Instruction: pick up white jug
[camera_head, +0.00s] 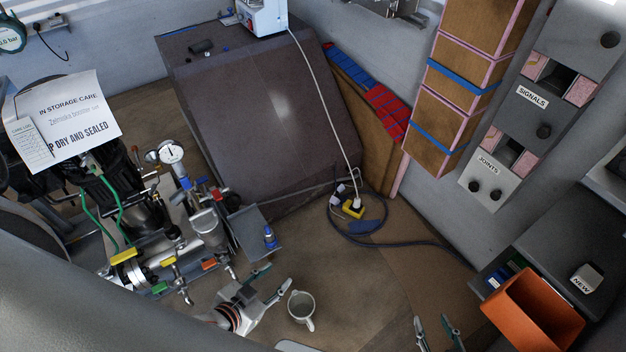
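The white jug (301,307) stands upright at the bottom centre, its opening facing up and its handle toward the lower right. My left gripper (275,281) is just to the upper left of the jug, its fingers spread, with nothing between them. The fingers look apart from the jug, though the exact gap in depth is hard to tell. My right gripper (438,333) is at the bottom edge, well right of the jug, with its two fingers apart and empty. The rest of it is cut off by the frame.
Pipework with valves and a gauge (171,152) crowds the left, close to my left arm. A grey tray (249,236) with a blue item is above the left gripper. An orange bin (532,312) stands at right. A cable (423,242) lies behind. Floor between jug and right gripper looks clear.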

